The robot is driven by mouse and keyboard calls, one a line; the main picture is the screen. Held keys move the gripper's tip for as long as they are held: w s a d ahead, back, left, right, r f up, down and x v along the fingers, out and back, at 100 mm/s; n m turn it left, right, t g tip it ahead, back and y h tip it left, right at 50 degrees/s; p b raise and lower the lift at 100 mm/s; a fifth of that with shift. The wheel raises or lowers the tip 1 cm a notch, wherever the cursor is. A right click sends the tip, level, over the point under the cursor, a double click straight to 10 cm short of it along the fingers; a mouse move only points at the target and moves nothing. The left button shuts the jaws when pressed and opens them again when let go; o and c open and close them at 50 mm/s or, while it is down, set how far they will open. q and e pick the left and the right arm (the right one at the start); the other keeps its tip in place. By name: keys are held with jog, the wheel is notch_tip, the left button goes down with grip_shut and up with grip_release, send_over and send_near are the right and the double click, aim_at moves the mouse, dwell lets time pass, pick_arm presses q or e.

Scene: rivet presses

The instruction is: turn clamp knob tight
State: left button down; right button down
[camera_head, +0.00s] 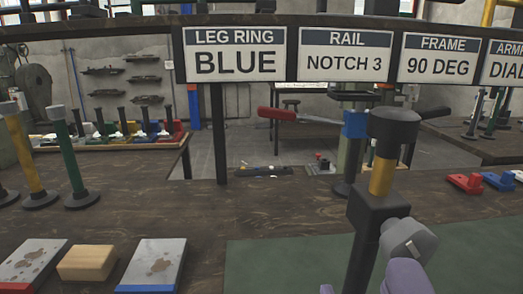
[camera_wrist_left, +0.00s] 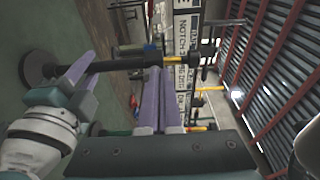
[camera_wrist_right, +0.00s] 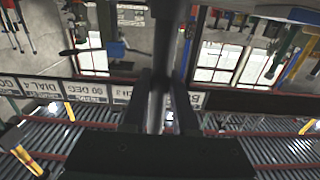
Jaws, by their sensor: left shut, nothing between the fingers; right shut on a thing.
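A black press post (camera_head: 362,250) stands at the front right of the bench, with a black collar (camera_head: 376,208), a yellow section (camera_head: 382,178) and a dark head (camera_head: 394,126). A grey clamp knob (camera_head: 408,240) sits on the collar's side. My left gripper (camera_head: 405,272), with purple fingers, is shut and empty, just below the knob in the head view; its fingers (camera_wrist_left: 168,82) point at the collar in the left wrist view. Whether they touch the knob is unclear. My right gripper (camera_wrist_left: 82,68) is shut on the post below the collar; its fingers (camera_wrist_right: 168,85) look dark in the right wrist view.
A sign rail reads LEG RING BLUE (camera_head: 235,54), RAIL NOTCH 3 (camera_head: 346,54) and FRAME 90 DEG (camera_head: 440,56). A red-handled blue press (camera_head: 354,124) stands behind. Yellow (camera_head: 25,155) and green (camera_head: 68,150) posts stand left. A wooden block (camera_head: 88,262) lies front left.

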aim_at(409, 247)
pick_arm(q)
jog(key=shift+s+d+r, duration=0.1)
jog(key=shift+s, duration=0.8)
jog(key=shift+s+d+r, duration=0.1)
jog(key=shift+s, duration=0.75)
jog(key=w+f, duration=0.2)
jog(key=w, duration=0.4)
jog(key=shift+a+f, duration=0.25)
jog(key=shift+a, duration=0.15)
jog(key=shift+w+d+r, duration=0.1)
jog(key=shift+d+r, duration=0.1)
jog(key=shift+d, duration=0.25)
jog(key=shift+r, duration=0.8)
